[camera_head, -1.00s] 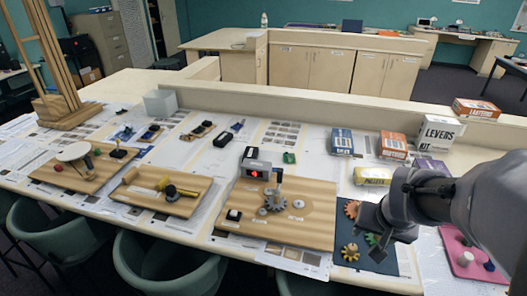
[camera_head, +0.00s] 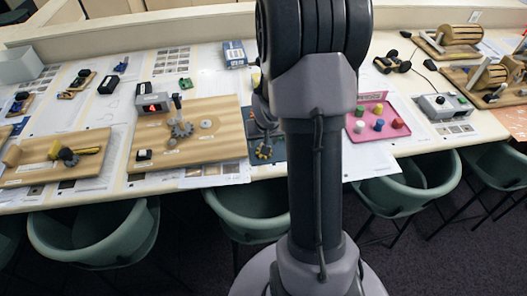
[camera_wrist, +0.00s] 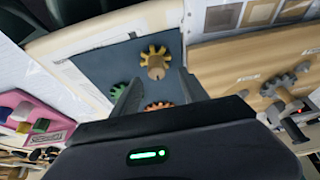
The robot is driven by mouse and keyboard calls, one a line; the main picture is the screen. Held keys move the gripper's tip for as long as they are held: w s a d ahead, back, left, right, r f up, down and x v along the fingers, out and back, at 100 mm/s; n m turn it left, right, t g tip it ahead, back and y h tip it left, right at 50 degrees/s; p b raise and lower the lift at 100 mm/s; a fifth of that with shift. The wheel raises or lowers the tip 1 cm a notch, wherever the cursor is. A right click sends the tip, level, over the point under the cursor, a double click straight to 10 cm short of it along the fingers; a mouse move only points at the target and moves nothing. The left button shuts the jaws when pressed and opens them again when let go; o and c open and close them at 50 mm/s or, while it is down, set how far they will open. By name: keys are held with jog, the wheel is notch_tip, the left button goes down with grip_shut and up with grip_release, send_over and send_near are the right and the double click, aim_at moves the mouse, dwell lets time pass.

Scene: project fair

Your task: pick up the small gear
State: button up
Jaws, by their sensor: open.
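On the dark blue mat (camera_wrist: 105,62) lie a yellow gear (camera_wrist: 154,52), a green gear (camera_wrist: 118,91) and an orange gear (camera_wrist: 157,106). The green one looks the smallest, partly hidden behind a finger. The orange one shows only in part above my gripper's body. My gripper (camera_wrist: 160,77) is open and empty above the mat, its fingertips just short of the yellow gear in the wrist view. In the head view my gripper (camera_head: 265,126) is partly hidden by my arm, and the yellow gear (camera_head: 263,152) shows just below it.
A wooden board (camera_head: 222,140) with a grey gear (camera_head: 181,129) and a red-display box (camera_head: 153,103) stands left of the mat. A pink tray (camera_head: 390,130) with coloured pegs is to the right. Green chairs (camera_head: 250,215) line the table's front edge.

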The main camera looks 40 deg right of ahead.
jog(key=x, duration=0.1)
jog(key=b+x, duration=0.1)
jog(key=x, duration=0.1)
jog(key=shift+s+d+f, duration=0.15)
jog(key=shift+s+f, duration=0.1)
jog(key=shift+f, duration=0.15)
jog(key=shift+w+d+f, duration=0.1)
jog(key=shift+w+f, duration=0.05)
grip_shut()
